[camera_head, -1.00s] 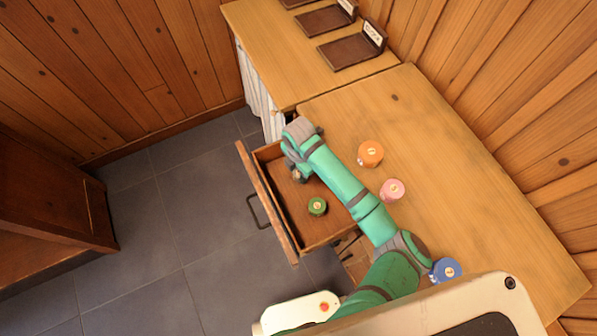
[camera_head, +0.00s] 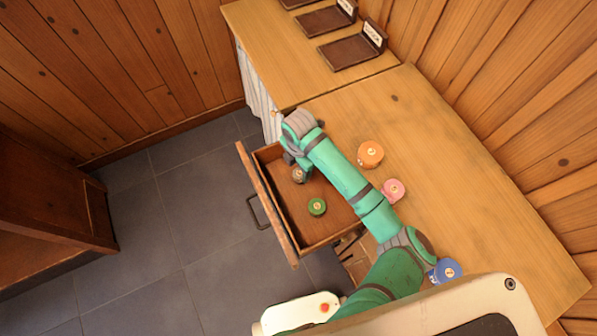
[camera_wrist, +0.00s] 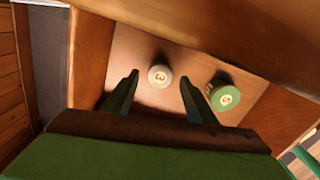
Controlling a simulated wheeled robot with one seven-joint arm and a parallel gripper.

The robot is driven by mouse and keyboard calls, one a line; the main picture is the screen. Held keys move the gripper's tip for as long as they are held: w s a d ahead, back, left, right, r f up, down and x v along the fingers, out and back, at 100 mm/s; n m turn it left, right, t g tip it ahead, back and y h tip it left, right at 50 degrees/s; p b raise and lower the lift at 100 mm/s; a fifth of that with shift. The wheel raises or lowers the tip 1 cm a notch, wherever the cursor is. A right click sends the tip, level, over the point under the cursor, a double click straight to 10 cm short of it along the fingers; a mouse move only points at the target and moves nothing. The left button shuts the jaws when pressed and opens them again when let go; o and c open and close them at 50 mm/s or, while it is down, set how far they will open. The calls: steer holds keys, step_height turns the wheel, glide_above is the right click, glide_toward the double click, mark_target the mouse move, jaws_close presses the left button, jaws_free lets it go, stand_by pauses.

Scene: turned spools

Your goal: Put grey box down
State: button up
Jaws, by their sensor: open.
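The grey box shows as a small round grey spool with a pale numbered top (camera_wrist: 160,75). It stands upright inside the open drawer, and the head view shows it near the drawer's far end (camera_head: 298,175). My gripper (camera_wrist: 159,83) is open, with one finger on each side of the spool in the wrist view. The fingers look apart from it, and the gripper appears to be above it. In the head view my gripper (camera_head: 291,158) is partly hidden under my wrist, just above the grey spool.
A green spool (camera_head: 317,206) stands in the same wooden drawer (camera_head: 318,232), to the right of the grey one in the wrist view. Orange (camera_head: 370,154), pink (camera_head: 393,190) and blue (camera_head: 446,270) spools stand on the counter. Dark trays (camera_head: 352,51) lie at the back.

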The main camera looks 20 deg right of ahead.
mark_target(299, 173)
step_height(299, 173, up, 8)
steer(key=shift+r, duration=0.15)
steer(key=shift+d, duration=0.1)
stand_by(0.5)
